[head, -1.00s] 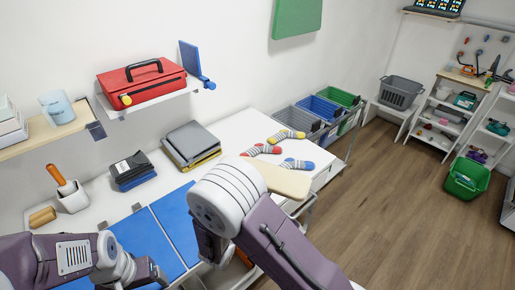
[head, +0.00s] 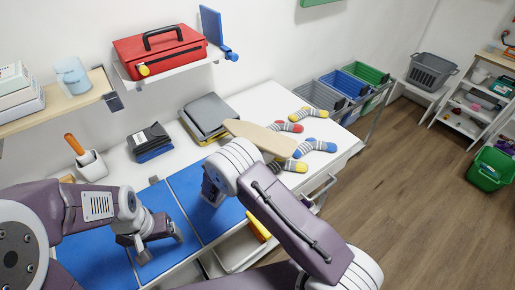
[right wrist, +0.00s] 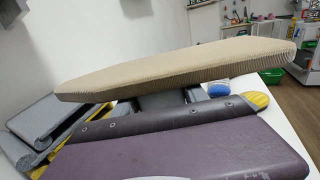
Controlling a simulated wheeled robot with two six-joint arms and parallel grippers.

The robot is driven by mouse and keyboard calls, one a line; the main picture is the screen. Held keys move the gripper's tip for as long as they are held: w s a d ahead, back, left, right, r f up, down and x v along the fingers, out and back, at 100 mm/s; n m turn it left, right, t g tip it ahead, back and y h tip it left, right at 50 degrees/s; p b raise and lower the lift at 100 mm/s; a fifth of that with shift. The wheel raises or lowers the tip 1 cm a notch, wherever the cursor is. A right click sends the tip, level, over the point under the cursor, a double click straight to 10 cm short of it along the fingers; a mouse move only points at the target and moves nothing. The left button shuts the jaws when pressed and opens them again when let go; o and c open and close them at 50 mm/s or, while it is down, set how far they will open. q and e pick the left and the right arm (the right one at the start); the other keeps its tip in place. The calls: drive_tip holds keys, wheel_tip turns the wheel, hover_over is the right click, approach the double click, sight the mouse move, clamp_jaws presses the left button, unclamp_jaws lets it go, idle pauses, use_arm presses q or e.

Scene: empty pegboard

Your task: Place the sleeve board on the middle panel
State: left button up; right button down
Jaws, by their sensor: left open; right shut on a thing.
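The sleeve board (head: 262,138) is a long beige padded board, raised above the table near the socks in the head view. It fills the upper middle of the right wrist view (right wrist: 175,65). My right gripper (right wrist: 160,102) is shut on it from below; its fingers are mostly hidden by the board and wrist. The blue folding board lies on the white table, with its middle panel (head: 165,213) between two other panels. My left gripper (head: 160,246) is open and empty over the middle panel. My right arm covers part of the right panel (head: 187,185).
Striped socks (head: 310,112) lie behind the sleeve board. Folded grey and yellow cloths (head: 205,115) and a dark stack (head: 149,140) sit along the wall side. A shelf with a red toolbox (head: 160,52) hangs above. Bins (head: 320,97) stand right of the table.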

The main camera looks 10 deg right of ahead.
use_arm(q)
drive_tip(key=shift+r, duration=0.1)
use_arm(e)
drive_tip(key=shift+s+f, duration=0.1)
drive_tip(key=shift+f, duration=0.2)
use_arm(q)
drive_tip(key=shift+w, duration=0.25)
use_arm(e)
drive_tip(key=f, duration=0.3)
drive_tip(key=shift+w+f, duration=0.3)
use_arm(q)
drive_tip(key=shift+s, duration=0.1)
use_arm(e)
drive_tip(key=shift+s, duration=0.1)
use_arm(q)
drive_tip(key=shift+s, duration=0.1)
drive_tip(key=shift+f, duration=0.2)
use_arm(e)
drive_tip(key=shift+s+f, duration=0.1)
drive_tip(key=shift+f, duration=0.05)
drive_tip(key=c, duration=0.6)
unclamp_jaws()
